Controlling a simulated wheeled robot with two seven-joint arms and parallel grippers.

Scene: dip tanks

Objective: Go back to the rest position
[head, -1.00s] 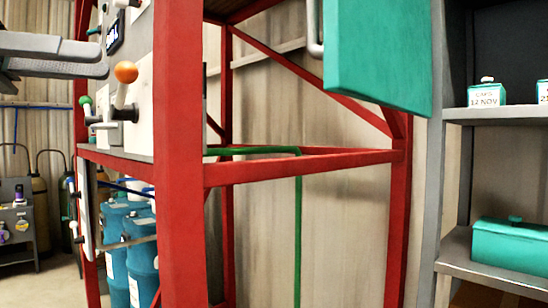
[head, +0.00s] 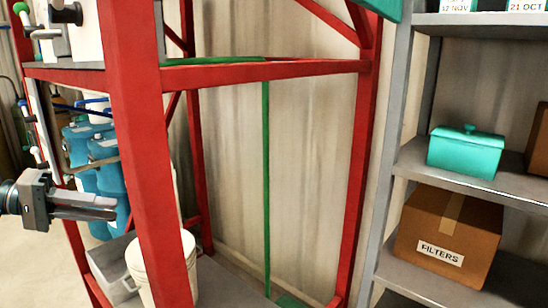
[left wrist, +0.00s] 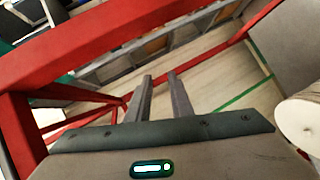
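My right gripper does not show in either view.
Blue containers (head: 112,180) and a white bucket (head: 165,262) stand low inside the red frame. A grey shelf (head: 470,180) at the right bears a teal box (head: 466,152) and a cardboard box marked FILTERS (head: 447,235). Red beams (left wrist: 130,35) lie close in the wrist view.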

